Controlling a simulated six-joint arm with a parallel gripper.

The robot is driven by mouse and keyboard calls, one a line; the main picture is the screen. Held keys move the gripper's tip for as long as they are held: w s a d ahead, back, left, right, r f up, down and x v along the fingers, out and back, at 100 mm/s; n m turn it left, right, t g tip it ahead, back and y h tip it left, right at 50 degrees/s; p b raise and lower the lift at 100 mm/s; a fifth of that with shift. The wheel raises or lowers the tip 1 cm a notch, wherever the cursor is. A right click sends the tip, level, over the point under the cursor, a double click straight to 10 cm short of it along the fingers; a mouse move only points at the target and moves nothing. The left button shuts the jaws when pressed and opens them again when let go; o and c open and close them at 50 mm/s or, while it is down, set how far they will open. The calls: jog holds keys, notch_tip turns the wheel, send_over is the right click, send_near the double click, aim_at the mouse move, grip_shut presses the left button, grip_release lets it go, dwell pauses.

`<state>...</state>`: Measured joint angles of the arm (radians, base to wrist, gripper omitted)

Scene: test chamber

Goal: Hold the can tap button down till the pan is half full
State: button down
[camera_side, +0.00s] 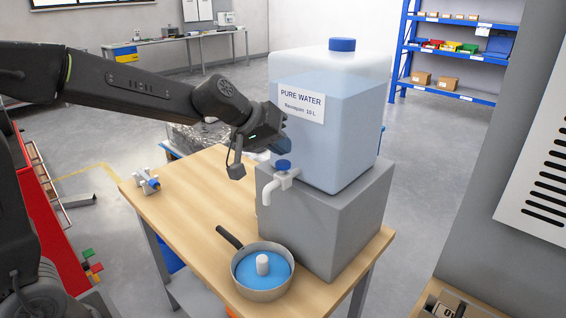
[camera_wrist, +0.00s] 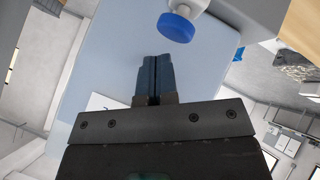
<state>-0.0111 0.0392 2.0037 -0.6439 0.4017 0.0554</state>
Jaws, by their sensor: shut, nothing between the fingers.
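The water can (camera_side: 345,135) is a clear plastic tank labelled PURE WATER, standing on a grey block. Its white tap (camera_side: 272,192) has a blue button (camera_side: 284,164) on top, which also shows in the wrist view (camera_wrist: 176,27). The pan (camera_side: 263,272) stands on the table below and in front of the spout. My gripper (camera_side: 284,147) is shut and empty, just above the button in the side view. In the wrist view my gripper (camera_wrist: 154,58) points toward the button with a gap between.
The grey block (camera_side: 325,215) fills the table's right end. A small white fitting with a blue part (camera_side: 147,182) lies at the table's left edge. The wooden tabletop (camera_side: 200,195) between it and the pan is clear. Shelves (camera_side: 455,50) stand far behind.

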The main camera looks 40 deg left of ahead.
aim_at(278, 164)
jog(key=shift+r, duration=0.15)
jog(key=shift+r, duration=2.45)
jog(key=shift+s, duration=0.4)
jog(key=s+a+f+m+g+y, duration=0.1)
jog(key=s+f, duration=0.3)
jog(key=s, duration=0.9)
jog(key=s+a+f+m+g+y, duration=0.1)
jog(key=s+f+m, duration=0.3)
jog(key=s, duration=0.8)
jog(key=shift+s+a+f+g+y, duration=0.2)
jog(key=shift+s+a+g+y, duration=0.15)
jog(key=shift+g, duration=0.25)
